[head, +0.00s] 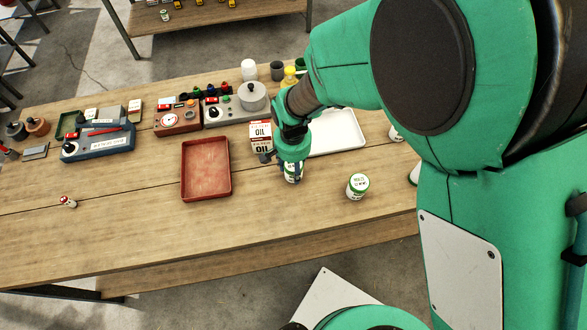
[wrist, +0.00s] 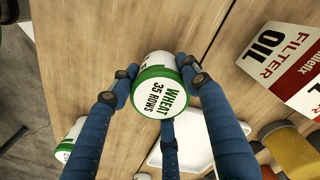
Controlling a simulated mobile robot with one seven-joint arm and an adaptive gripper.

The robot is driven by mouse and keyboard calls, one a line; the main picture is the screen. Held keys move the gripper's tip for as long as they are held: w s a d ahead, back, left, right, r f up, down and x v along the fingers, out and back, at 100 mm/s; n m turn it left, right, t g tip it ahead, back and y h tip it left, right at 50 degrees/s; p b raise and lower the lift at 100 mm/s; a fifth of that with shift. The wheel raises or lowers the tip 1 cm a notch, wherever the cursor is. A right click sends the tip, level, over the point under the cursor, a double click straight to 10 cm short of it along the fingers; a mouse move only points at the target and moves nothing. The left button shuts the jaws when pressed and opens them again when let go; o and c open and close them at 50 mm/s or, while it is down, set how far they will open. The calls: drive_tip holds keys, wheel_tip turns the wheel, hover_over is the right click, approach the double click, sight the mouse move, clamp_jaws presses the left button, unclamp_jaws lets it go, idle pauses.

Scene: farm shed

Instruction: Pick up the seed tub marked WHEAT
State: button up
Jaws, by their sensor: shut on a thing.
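The WHEAT seed tub (wrist: 160,92), white with green bands and marked "WHEAT 35 ROWS", sits between the blue fingers of my gripper (wrist: 158,88) in the wrist view. The fingers are shut around it. In the head view the tub (head: 292,176) shows below my gripper (head: 291,162), partly hidden by it, next to the oil filter box. I cannot tell whether the tub touches the table or is lifted.
A similar green-lidded tub (head: 357,186) stands to the right. The oil filter box (head: 261,138) is close on the left, with a white tray (head: 338,131) behind. A red tray (head: 206,168) lies further left. The front tabletop is mostly clear.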

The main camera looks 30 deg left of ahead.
drive_tip(key=shift+r, duration=0.15)
drive_tip(key=shift+r, duration=0.6)
wheel_tip(320, 180, up, 2)
drive_tip(key=shift+r+p, duration=0.1)
drive_tip(key=shift+p, duration=0.45)
drive_tip(key=s+d+r+p, duration=0.1)
drive_tip(key=s+d, duration=0.9)
drive_tip(key=d, duration=0.2)
drive_tip(key=shift+d+r+p, duration=0.15)
drive_tip(key=shift+d+p, duration=0.15)
drive_tip(key=shift+p, duration=0.1)
